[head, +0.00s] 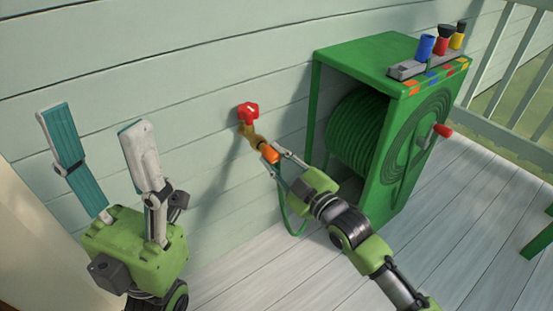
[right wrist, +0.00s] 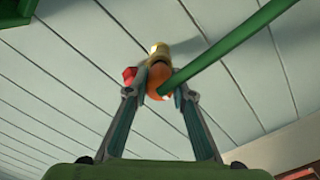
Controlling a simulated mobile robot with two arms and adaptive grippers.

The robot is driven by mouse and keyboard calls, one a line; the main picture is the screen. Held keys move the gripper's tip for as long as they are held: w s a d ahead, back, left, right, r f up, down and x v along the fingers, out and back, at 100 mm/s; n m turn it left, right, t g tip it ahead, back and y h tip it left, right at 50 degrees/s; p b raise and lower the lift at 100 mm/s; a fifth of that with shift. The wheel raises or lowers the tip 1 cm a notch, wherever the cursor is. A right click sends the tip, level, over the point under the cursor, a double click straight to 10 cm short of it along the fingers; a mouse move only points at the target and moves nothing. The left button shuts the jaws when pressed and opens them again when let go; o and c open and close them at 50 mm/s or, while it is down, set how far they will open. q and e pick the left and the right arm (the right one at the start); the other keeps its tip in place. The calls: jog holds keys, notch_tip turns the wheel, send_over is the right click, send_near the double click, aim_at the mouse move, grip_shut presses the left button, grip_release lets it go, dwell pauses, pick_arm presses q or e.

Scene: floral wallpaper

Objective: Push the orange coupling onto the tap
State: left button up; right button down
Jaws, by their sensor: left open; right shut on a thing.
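The brass tap (head: 254,135) with a red handle (head: 248,112) sticks out from the plank wall in the head view. The orange coupling (head: 269,153) is at the lower end of its spout, in line with it. I cannot tell how far it sits on the spout. My right gripper (head: 276,161) is shut on the coupling. In the right wrist view the orange coupling (right wrist: 157,84) sits between both fingertips, with the brass tap (right wrist: 159,50) just beyond it. My left gripper (head: 95,122) is open and empty, raised at the left, away from the tap.
A green hose (head: 283,212) hangs from the coupling towards the green reel cabinet (head: 395,150) on the right. A grey rack (head: 407,69) on the cabinet holds blue, red and yellow pieces. A railing (head: 495,125) stands behind. The deck (head: 460,220) in front is mostly clear.

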jog(key=shift+x, duration=0.95)
jog(key=c, duration=1.7)
grip_release()
jog(key=shift+s+d, duration=0.2)
jog(key=shift+s, duration=0.05)
jog(key=v, duration=1.1)
jog(key=shift+s+d, duration=0.1)
jog(key=shift+s, duration=0.05)
jog(key=shift+r, duration=0.1)
